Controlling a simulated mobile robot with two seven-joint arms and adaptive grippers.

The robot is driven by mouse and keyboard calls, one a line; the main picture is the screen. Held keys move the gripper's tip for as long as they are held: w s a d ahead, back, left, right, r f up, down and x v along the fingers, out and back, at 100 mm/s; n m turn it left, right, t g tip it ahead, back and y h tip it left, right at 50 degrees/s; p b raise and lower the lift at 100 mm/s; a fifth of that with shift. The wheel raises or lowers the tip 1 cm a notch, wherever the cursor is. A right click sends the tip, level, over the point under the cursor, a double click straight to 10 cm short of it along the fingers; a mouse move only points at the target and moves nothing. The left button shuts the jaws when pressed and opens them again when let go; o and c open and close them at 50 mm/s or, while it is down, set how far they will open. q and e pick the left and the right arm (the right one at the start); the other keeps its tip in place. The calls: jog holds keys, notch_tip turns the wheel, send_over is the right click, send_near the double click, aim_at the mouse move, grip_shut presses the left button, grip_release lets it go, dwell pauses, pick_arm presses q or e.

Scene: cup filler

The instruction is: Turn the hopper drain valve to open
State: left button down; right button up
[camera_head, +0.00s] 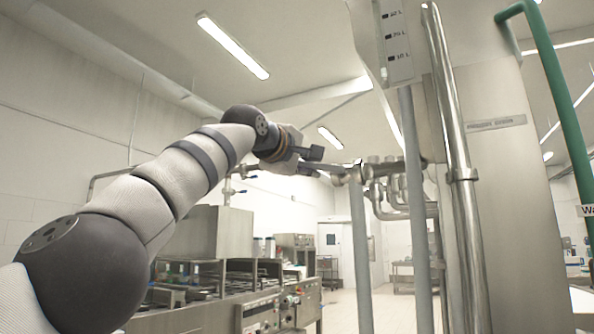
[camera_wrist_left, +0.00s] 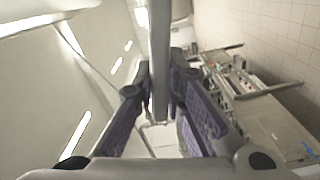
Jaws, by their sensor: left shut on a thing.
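The steel hopper (camera_head: 365,35), with litre marks on a pale strip, hangs at the top centre of the head view. Below it, a drain valve (camera_head: 357,172) sits on steel piping, with a grey lever handle (camera_head: 328,168) pointing left. My left gripper (camera_head: 316,161) comes from the left and is shut on the handle's outer end. In the left wrist view, a grey bar (camera_wrist_left: 160,55) stands between the two purple-padded fingers (camera_wrist_left: 157,92). Their exact contact on it is hard to make out. My right gripper is not in view.
Grey support legs (camera_head: 361,265) stand under the valve, and a steel vertical pipe (camera_head: 463,200) is to its right. A steel cabinet (camera_head: 515,220) and a green pipe (camera_head: 562,100) are farther right. Kitchen counters (camera_head: 215,315) line the lower left.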

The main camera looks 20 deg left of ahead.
pick_arm(q)
jog(key=shift+r, duration=0.1)
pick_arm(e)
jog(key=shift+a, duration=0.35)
pick_arm(q)
jog(key=c, duration=1.6)
grip_release()
